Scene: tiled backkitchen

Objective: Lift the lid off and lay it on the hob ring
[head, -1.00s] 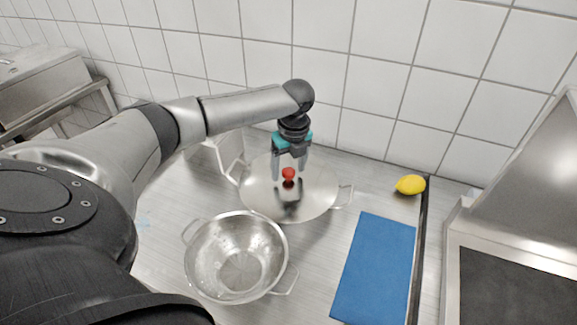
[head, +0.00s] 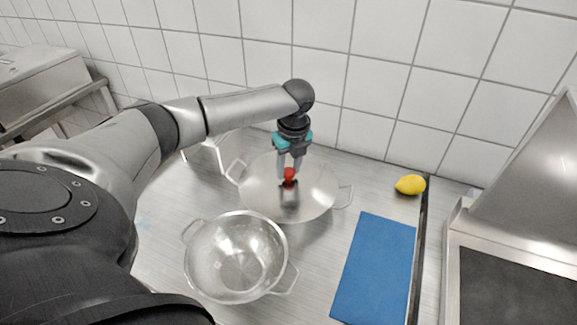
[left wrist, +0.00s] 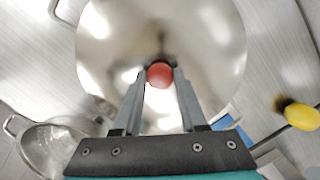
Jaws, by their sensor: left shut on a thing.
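The lid (head: 262,187) is a shiny round metal disc with a red knob (head: 289,174) at its middle. It lies on a pot whose side handles (head: 344,197) stick out; the pot's body is hidden under it. My left gripper (head: 290,172) points down over the lid, its fingers shut on the red knob. In the left wrist view the knob (left wrist: 160,74) sits between the two fingertips, with the lid (left wrist: 205,40) filling the background. My right gripper does not show. I cannot make out a hob ring.
A steel colander (head: 236,258) stands in front of the pot. A dark-topped steel unit (head: 515,285) stands at far right. The tiled wall (head: 380,80) closes off the back.

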